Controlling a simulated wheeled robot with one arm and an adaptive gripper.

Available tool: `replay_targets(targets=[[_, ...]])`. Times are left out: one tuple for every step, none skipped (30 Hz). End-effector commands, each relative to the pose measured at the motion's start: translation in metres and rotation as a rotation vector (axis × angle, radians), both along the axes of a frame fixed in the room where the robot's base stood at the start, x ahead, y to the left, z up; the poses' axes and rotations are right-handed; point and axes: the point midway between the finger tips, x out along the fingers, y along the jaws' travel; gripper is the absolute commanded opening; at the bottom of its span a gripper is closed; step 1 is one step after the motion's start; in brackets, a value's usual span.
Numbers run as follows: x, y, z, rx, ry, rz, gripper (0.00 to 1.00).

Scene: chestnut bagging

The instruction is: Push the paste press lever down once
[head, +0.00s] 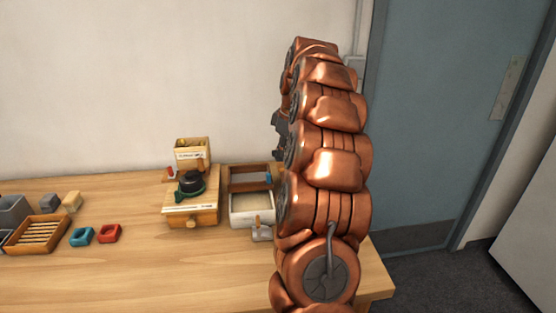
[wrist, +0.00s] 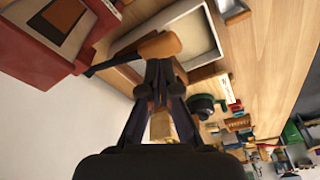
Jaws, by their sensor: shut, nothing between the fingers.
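In the wrist view a red machine (wrist: 55,35) at the upper left has a dark lever arm (wrist: 112,62) ending in an orange-brown handle (wrist: 160,45). I take this as the paste press and its lever. My gripper (wrist: 158,72) is shut and empty, with its fingertips right at the near edge of the handle. I cannot tell whether they touch it. In the head view my arm hides the press, and only a dark bit of the gripper shows at the arm's left edge.
A white tray (head: 236,209) stands on the wooden table (head: 140,262) beside my arm. Left of it is a wooden box (head: 178,219) with a black-and-green device (head: 191,184) on top. A slatted tray (head: 36,236) and blue and red pieces lie farther left. The table's front is clear.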

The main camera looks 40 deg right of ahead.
Motion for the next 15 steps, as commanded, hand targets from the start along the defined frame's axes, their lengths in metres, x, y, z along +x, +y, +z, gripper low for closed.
replay_targets(targets=[[0.0, 0.0, 0.001, 0.0, 0.0, 0.0, 0.0], [0.0, 0.0, 0.002, 0.0, 0.0, 0.0, 0.0], [0.0, 0.0, 0.004, 0.0, 0.0, 0.0, 0.0], [0.0, 0.0, 0.006, 0.0, 0.0, 0.0, 0.0], [0.0, 0.0, 0.008, 0.0, 0.0, 0.001, 0.0], [0.0, 0.0, 0.012, 0.0, 0.0, 0.001, 0.0], [0.001, 0.0, 0.015, -0.001, -0.001, 0.001, 0.0], [0.001, 0.0, 0.018, -0.002, -0.002, 0.001, 0.0], [0.001, -0.001, 0.022, -0.003, -0.003, 0.0, 0.0], [0.001, -0.001, 0.025, -0.004, -0.004, 0.0, 0.0], [0.001, -0.001, 0.028, -0.004, -0.004, -0.001, 0.0], [0.001, -0.001, 0.033, -0.004, -0.004, -0.001, 0.0], [0.001, -0.001, 0.035, -0.003, -0.003, -0.001, 0.0], [0.0, -0.001, 0.038, -0.002, -0.002, -0.001, 0.0], [0.0, 0.0, 0.042, -0.001, -0.001, 0.0, 0.0]])
